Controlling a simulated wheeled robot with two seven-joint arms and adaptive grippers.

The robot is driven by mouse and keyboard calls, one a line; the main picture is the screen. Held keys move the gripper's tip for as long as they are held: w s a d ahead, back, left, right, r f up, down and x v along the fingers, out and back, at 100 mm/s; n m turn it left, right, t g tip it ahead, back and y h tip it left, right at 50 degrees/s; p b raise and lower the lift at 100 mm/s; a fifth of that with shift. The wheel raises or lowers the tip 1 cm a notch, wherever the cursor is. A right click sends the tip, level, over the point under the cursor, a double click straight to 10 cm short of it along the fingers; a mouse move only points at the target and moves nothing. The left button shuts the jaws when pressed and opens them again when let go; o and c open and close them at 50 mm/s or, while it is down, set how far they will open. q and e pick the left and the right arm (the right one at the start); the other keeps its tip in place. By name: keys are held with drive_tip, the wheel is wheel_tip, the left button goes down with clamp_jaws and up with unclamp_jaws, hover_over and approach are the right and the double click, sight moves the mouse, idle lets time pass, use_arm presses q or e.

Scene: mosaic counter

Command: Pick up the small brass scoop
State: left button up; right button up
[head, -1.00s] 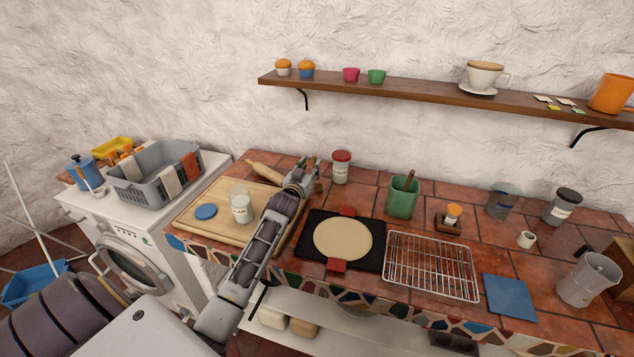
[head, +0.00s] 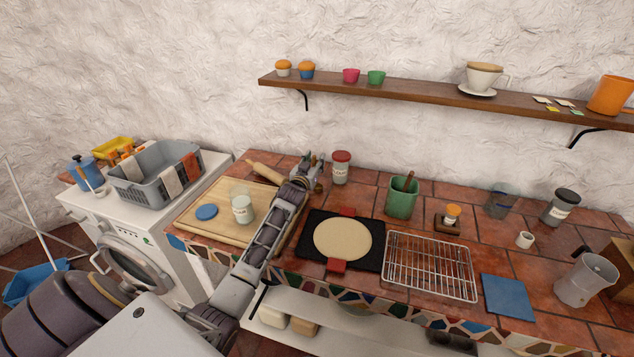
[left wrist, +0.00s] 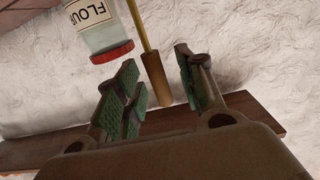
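A thin brass-coloured rod with a brown handle (left wrist: 156,80) shows in the left wrist view, beside the flour jar. It looks like the scoop, but its bowl is not visible there. My left gripper (left wrist: 160,92) is open, with the handle in the gap between its green-padded fingers as seen from the wrist. I cannot tell whether the fingers touch it. In the head view the left gripper (head: 313,162) is over the back of the counter, left of the red-lidded jar. My right gripper is not in view.
The red-lidded flour jar (head: 341,167) stands close to the right of the left gripper. A rolling pin (head: 264,171) and cutting board (head: 188,222) lie to the left. A green container (head: 402,197) and black griddle (head: 313,259) are to the right. The shelf (head: 400,91) runs above.

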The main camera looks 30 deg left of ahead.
use_arm(q)
drive_tip(key=shift+c, duration=0.3)
clamp_jaws()
drive_tip(key=shift+r, duration=0.15)
drive_tip(key=shift+r+b, duration=0.4)
drive_tip(key=shift+r, duration=4.55)
